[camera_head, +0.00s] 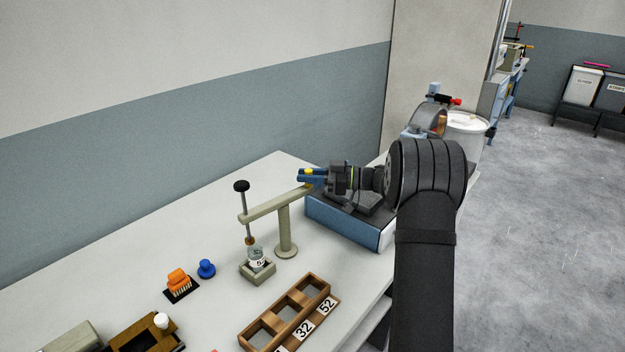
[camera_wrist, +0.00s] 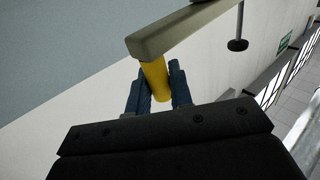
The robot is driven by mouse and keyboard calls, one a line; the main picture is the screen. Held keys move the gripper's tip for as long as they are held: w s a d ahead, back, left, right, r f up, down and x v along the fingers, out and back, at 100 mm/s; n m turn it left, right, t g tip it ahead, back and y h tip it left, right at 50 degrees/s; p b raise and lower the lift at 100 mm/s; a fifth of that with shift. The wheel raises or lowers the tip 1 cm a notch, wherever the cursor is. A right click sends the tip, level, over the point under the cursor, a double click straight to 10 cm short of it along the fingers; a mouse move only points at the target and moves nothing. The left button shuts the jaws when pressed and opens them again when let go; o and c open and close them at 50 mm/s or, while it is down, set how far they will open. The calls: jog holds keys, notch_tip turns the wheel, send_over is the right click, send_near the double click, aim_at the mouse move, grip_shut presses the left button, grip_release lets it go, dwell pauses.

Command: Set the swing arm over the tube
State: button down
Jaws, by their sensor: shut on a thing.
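The swing arm (camera_head: 275,204) is a beige bar on an upright post (camera_head: 287,235) that stands on the table. A thin rod with a black knob (camera_head: 241,186) hangs from its left end. A clear tube (camera_head: 256,258) with a white label sits in a small square holder (camera_head: 258,273), below the rod's brown tip, which looks close over it. My gripper (camera_head: 312,177) is at the bar's right end, with its blue fingers shut on the yellow handle. In the wrist view the yellow handle (camera_wrist: 155,80) shows between the fingers, under the bar (camera_wrist: 180,28).
A wooden rack (camera_head: 290,312) with number cards lies at the front. An orange brush (camera_head: 179,281) and a blue knob (camera_head: 206,268) are left of the tube. A blue and grey machine (camera_head: 345,222) stands under my gripper. The table behind the post is clear.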

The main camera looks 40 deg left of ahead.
jog(key=shift+a, duration=0.75)
jog(key=shift+a+r, duration=0.1)
jog(key=c, duration=1.3)
grip_release()
jog(key=shift+c, duration=0.2)
jog(key=shift+w, duration=0.1)
jog(key=v, duration=1.7)
jog(key=shift+w, duration=0.15)
jog(key=x, duration=1.7)
jog(key=shift+s, duration=0.2)
